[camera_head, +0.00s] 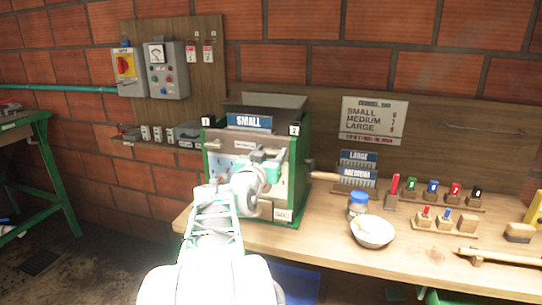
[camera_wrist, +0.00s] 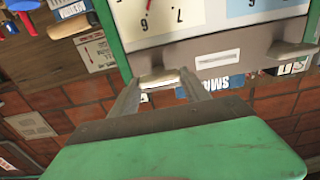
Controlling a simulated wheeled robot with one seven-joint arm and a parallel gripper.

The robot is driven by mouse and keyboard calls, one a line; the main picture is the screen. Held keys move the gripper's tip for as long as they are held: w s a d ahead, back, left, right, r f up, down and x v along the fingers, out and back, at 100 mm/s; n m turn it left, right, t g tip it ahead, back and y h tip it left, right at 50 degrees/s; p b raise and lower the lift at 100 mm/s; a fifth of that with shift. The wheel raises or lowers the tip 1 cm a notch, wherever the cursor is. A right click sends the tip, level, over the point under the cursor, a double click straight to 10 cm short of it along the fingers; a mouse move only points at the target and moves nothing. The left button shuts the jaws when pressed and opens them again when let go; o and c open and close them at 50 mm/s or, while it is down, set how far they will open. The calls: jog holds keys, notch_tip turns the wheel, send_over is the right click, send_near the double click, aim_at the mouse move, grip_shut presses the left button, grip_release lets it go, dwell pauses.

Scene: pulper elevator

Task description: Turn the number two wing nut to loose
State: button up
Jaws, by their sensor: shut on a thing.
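The green pulper (camera_head: 298,170) stands on the bench with a SMALL sign on top and number tags 1 and 2 (camera_head: 294,130) at its upper corners. My gripper (camera_head: 268,155) is in front of its upper right part; the arm hides much of the front. In the wrist view, which is turned upside down, my gripper's two grey fingers (camera_wrist: 158,85) are closed on a small pale metal piece, apparently the number two wing nut (camera_wrist: 158,78), at the panel's edge. Its exact turn position cannot be told. Another metal fitting (camera_wrist: 290,50) sits near the other tag.
A jar (camera_head: 357,205) and a white bowl (camera_head: 373,232) stand right of the pulper. LARGE and MEDIUM plates (camera_head: 358,174) lean behind them. Coloured-handled tools stand in wooden racks (camera_head: 437,198). A control box (camera_head: 166,70) hangs on the wall. A dial face (camera_wrist: 165,22) shows on the pulper's front.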

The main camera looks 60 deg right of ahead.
jog(key=o, duration=1.4)
jog(key=a, duration=0.2)
jog(key=a+b, duration=0.1)
jog(key=a, duration=0.2)
jog(key=s+a, duration=0.1)
jog(key=a, duration=0.1)
jog(key=shift+a+b, duration=0.35)
jog(key=shift+a, duration=0.05)
